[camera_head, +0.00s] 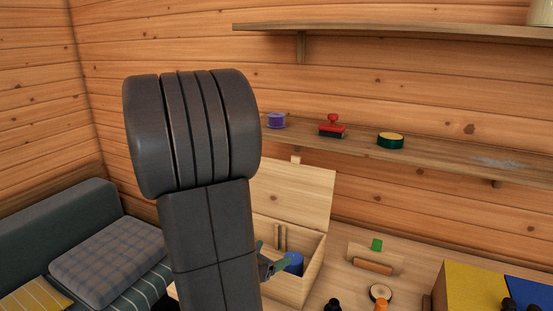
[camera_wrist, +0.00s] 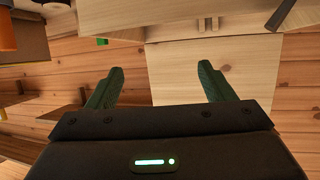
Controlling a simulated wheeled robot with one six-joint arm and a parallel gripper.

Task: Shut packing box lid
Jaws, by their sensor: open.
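The packing box (camera_head: 315,270) is a pale wooden box on the table, partly hidden behind my arm. Its lid (camera_head: 300,190) stands open, tilted up at the back near the wall. A blue round object (camera_head: 294,264) sits inside the box. My gripper (camera_head: 272,266) shows beside my arm, in front of the box opening; its exact depth is hard to tell. In the wrist view my gripper (camera_wrist: 160,82) has its two green fingers wide apart with nothing between them. A pale wood panel, seemingly the lid (camera_wrist: 185,75), lies beyond the fingers.
A shelf (camera_head: 440,163) on the wall holds a purple item (camera_head: 276,120), a red stamp (camera_head: 332,127) and a green-yellow tin (camera_head: 390,140).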

